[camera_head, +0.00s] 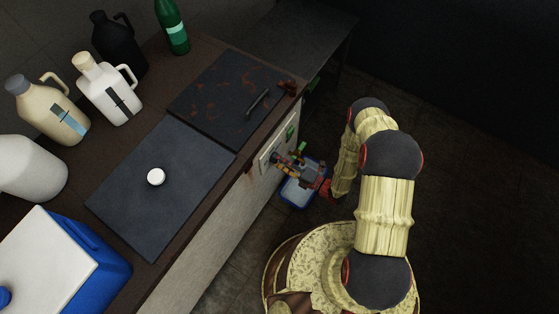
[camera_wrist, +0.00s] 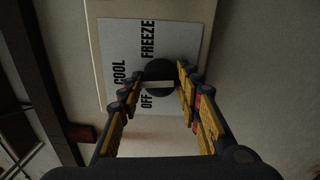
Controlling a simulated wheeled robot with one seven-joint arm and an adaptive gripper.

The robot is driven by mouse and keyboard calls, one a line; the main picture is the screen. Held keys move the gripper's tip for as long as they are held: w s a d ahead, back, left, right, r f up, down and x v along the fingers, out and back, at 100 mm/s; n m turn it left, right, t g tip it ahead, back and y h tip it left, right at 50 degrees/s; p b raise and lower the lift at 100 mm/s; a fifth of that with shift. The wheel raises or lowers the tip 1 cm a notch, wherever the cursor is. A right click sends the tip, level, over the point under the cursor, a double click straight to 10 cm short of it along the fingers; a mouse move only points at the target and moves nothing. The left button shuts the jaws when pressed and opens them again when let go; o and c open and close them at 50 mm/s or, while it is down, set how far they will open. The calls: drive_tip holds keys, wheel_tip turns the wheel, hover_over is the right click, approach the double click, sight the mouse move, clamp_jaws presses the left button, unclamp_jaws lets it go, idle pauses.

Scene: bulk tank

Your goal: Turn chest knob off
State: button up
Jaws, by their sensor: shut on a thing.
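The chest knob (camera_wrist: 160,73) is a dark round knob on a pale dial plate (camera_wrist: 128,45) in the wrist view. The plate reads OFF, COOL and FREEZE, turned sideways. A light bar lies across the knob's lower part; I cannot tell surely which label it marks. My gripper (camera_wrist: 160,82) has its yellow and grey fingers on both sides of the knob and is shut on it. In the head view my gripper (camera_head: 280,158) is at the front panel of the chest (camera_head: 228,232), and it hides the knob.
Two dark lids, one bearing a white round handle (camera_head: 156,177), cover the chest top. Jugs (camera_head: 110,92), a green bottle (camera_head: 172,28) and a blue-white cooler (camera_head: 62,262) stand along its left and back. A blue container (camera_head: 297,195) is on the floor below my gripper.

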drive_tip(key=shift+s+f+n+b, duration=0.1)
drive_tip(key=shift+n+b, duration=0.25)
drive_tip(key=shift+n, duration=7.95)
drive_tip(key=o, duration=1.1)
drive_tip(key=shift+o, duration=0.4)
drive_tip(key=v, duration=1.2)
